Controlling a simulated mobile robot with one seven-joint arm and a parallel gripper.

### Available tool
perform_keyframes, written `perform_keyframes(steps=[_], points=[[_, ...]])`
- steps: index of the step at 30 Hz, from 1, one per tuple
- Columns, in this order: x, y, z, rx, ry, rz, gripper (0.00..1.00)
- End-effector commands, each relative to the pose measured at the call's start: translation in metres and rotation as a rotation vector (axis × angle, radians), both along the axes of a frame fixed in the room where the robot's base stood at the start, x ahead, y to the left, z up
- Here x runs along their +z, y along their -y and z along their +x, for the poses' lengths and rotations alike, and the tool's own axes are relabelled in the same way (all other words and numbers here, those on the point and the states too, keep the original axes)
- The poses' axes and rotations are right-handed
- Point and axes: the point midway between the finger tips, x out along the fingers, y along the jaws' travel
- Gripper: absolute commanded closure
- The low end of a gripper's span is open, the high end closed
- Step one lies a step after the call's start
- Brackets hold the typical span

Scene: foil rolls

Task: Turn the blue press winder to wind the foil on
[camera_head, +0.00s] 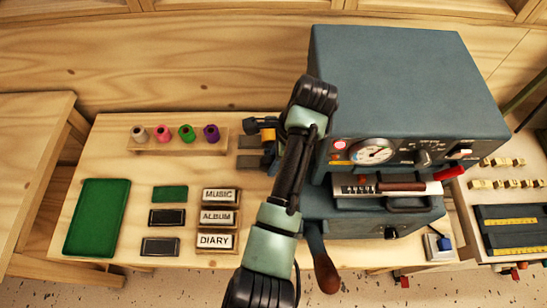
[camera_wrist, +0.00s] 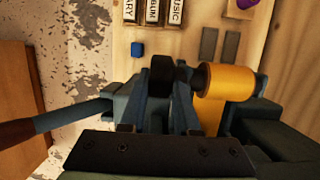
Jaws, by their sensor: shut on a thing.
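The blue-grey press (camera_head: 400,80) stands at the right of the table, with a round gauge on its front. A gold foil roll (camera_head: 268,135) sits at its left side and shows large in the wrist view (camera_wrist: 232,80). My gripper (camera_wrist: 163,78) is beside the roll, at the dark winder parts next to it, and is shut on what looks like the winder (camera_wrist: 161,68). The jaws and the grip are partly hidden among dark blue parts. In the head view my arm covers the gripper, and part of the press's left side.
Several coloured rolls stand in a wooden rack (camera_head: 178,147). A green mat (camera_head: 97,217), small dark plates and the MUSIC, ALBUM and DIARY blocks (camera_head: 217,217) lie at the left. The press lever with a brown handle (camera_head: 326,272) juts forward near my arm.

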Motion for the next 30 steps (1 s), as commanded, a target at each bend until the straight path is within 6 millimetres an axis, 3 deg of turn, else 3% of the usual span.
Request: perform_keyframes(steps=[11, 12, 17, 26, 30], points=[[0.001, 0.0, 0.001, -0.001, 0.002, 0.006, 1.0], [0.001, 0.0, 0.001, -0.001, 0.002, 0.006, 0.68], [0.001, 0.0, 0.001, 0.0, 0.001, 0.005, 0.4], [0.001, 0.0, 0.0, 0.0, 0.0, 0.005, 0.4], [0.01, 0.002, 0.001, 0.0, 0.001, 0.005, 0.4]])
